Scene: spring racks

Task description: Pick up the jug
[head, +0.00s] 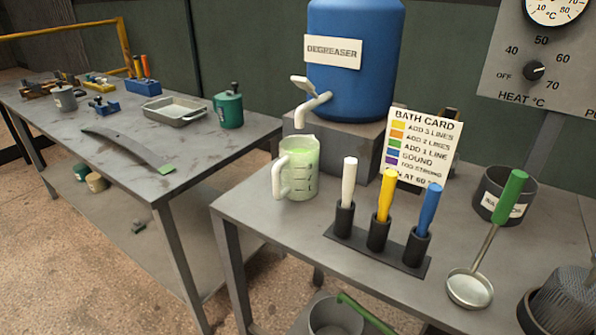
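The jug (303,168) is a clear measuring jug with dark level marks and a white handle. It stands upright at the back left of the near metal table (290,225) in the head view. It holds pale green liquid. Its handle is on the front left side. The jug is below the spout of the blue degreaser drum (352,85), a little in front of the drum's grey stand. Nothing touches the jug that I can see. My gripper is not in view.
A rack (378,245) with white, yellow and blue sticks stands right of the jug, before the bath card (415,150). A green-handled ladle (470,288) and dark pot (500,195) are further right. A second table (215,150) is at left, across a gap.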

